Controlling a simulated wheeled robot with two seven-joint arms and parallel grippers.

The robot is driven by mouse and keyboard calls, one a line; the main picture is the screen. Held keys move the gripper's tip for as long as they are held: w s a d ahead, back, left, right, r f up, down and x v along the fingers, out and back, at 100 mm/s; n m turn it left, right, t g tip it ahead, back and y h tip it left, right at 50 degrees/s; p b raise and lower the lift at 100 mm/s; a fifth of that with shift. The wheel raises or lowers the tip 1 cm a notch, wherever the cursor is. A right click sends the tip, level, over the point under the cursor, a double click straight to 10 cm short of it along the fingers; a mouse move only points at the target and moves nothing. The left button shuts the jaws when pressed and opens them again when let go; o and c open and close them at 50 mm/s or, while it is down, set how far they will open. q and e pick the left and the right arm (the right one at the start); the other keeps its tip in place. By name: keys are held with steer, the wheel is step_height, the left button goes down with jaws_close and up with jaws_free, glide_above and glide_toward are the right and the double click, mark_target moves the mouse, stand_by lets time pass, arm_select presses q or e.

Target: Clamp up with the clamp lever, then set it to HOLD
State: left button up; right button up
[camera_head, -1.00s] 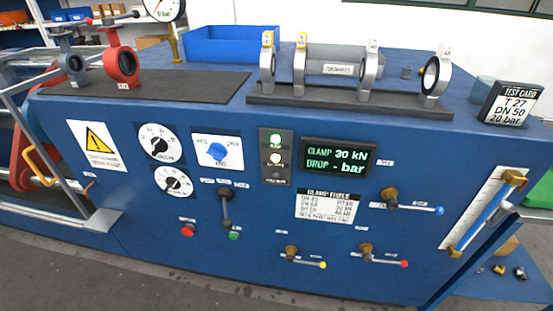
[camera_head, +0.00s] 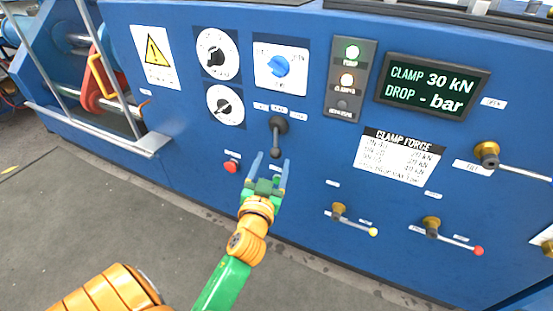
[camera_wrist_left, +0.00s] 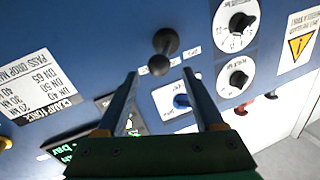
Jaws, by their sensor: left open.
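The clamp lever (camera_head: 278,124) is a dark lever on the blue panel, below a row of three small labels, and its arm hangs down. In the left wrist view the clamp lever (camera_wrist_left: 161,64) shows upside down, just beyond my fingertips and roughly between them. My left gripper (camera_head: 272,157) is open and empty, just below and in front of the lever; whether it touches is unclear. The display (camera_head: 433,87) reads CLAMP 30 kN and DROP - bar. Beside it, the top green lamp (camera_head: 352,53) and the middle amber lamp (camera_head: 347,80) are lit; the bottom one is dark.
A red button (camera_head: 232,166) is left of my gripper. A blue selector knob (camera_head: 278,66) and two dials sit above and to the left. Levers with yellow (camera_head: 373,232) and red (camera_head: 478,251) tips are at lower right. The floor in front of the panel is clear.

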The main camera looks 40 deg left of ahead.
mark_target(274, 157)
arm_select(q)
steer(key=x, duration=0.5)
steer(key=shift+f, duration=0.1)
jaws_close()
stand_by(1.2)
